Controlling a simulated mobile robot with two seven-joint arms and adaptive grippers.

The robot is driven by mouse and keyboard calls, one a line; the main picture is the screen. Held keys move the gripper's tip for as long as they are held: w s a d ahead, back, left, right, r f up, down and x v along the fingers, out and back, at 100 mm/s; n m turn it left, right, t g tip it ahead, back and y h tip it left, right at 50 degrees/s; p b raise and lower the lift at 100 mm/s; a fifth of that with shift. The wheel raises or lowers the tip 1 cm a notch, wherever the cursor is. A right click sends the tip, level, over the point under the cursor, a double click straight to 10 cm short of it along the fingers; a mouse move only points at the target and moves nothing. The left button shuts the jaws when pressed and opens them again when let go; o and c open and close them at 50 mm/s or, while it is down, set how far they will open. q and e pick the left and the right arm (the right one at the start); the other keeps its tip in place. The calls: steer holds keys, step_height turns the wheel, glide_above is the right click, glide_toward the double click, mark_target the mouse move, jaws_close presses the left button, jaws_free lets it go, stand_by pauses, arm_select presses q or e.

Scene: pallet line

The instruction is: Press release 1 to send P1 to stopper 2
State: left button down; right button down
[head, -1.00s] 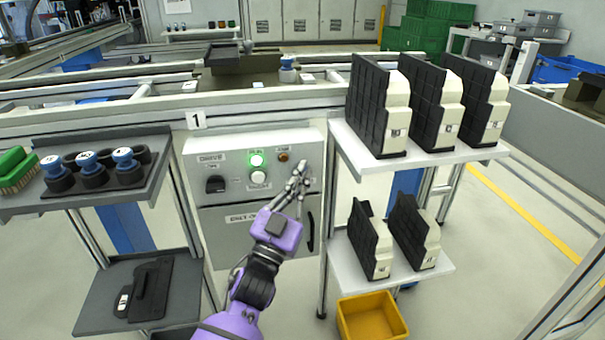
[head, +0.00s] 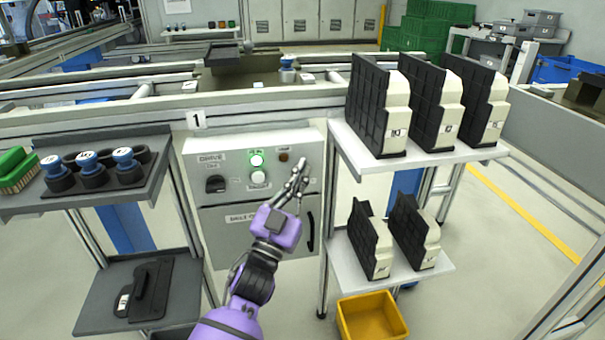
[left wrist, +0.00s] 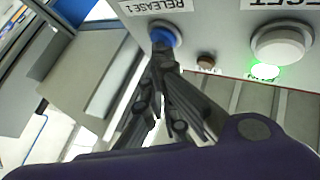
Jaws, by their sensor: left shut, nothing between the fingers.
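The blue release 1 button (left wrist: 163,32) is on the control panel, beside its RELEASE 1 label, in the left wrist view. In the head view my gripper covers that spot on the panel (head: 235,146). My left gripper (head: 302,165) is shut and empty, with its fingertips at the panel's upper right. In the left wrist view the fingertips (left wrist: 163,47) overlap the lower part of the button; I cannot tell whether it is pushed in. I cannot make out which thing on the line is P1, nor stopper 2. My right gripper is out of view.
The panel also has a lit green lamp (head: 257,160), a white reset button (left wrist: 278,42), a small brown lamp (head: 283,157) and a black selector switch (head: 215,184). Shelves with black-and-cream parts (head: 412,100) stand right, and a shelf with blue-topped pieces (head: 92,165) left.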

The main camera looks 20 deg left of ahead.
arm_select(q)
steer(key=shift+s+d+p, duration=0.35)
steer(key=shift+s+d, duration=0.15)
steer(key=shift+s, duration=0.25)
